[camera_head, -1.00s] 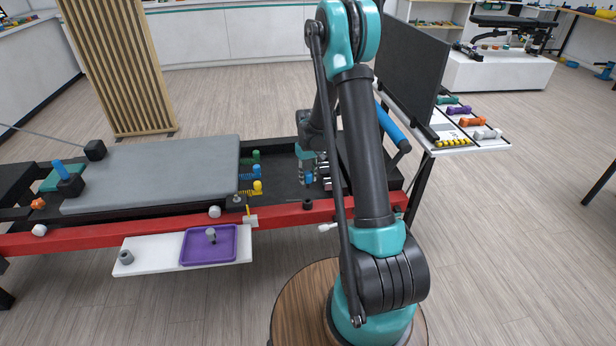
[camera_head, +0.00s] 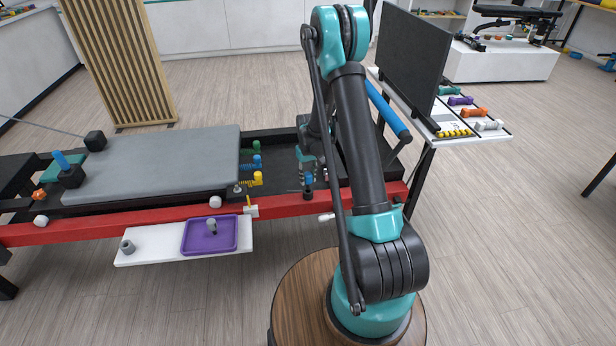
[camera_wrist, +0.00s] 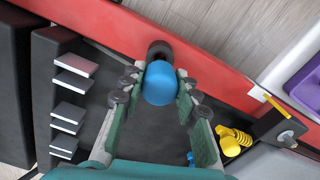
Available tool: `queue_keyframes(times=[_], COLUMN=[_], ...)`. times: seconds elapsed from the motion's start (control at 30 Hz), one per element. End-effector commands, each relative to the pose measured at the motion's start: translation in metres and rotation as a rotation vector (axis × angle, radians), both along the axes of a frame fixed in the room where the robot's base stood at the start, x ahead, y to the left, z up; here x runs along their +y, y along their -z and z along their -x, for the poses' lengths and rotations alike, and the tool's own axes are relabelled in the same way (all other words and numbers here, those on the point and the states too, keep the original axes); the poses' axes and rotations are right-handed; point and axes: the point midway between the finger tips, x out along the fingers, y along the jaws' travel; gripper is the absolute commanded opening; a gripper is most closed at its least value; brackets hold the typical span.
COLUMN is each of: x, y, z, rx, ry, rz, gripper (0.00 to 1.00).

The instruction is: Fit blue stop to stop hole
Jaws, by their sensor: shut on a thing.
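The blue stop (camera_wrist: 160,84) is a rounded blue peg, held between the two fingers of my gripper (camera_wrist: 158,82) in the wrist view. In the head view the blue stop (camera_head: 309,180) shows just below my gripper (camera_head: 306,164). A short black round socket (camera_wrist: 160,49), which appears to be the stop hole, sits by the inner edge of the red rail. The socket also shows in the head view (camera_head: 308,194), right under the blue stop. The blue stop hides the socket's mouth, so I cannot tell whether it touches or enters it.
The red rail (camera_head: 160,221) runs along the front. Yellow (camera_head: 257,178), blue and green knobs with springs stand left of my gripper. A white shelf holds a purple tray (camera_head: 210,249) with a grey peg. Several white-faced blocks (camera_wrist: 71,82) lie left in the wrist view.

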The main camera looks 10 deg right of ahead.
Motion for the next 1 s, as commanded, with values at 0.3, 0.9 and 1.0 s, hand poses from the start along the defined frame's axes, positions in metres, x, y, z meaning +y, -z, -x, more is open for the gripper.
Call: queue_keyframes(times=[0.3, 0.9, 1.0], x=[0.000, 0.000, 0.000], y=[0.008, 0.024, 0.027], z=[0.000, 0.000, 0.000], rx=[0.000, 0.000, 0.000], ry=[0.000, 0.000, 0.000], rz=[0.000, 0.000, 0.000], gripper=[0.01, 0.01, 0.01])
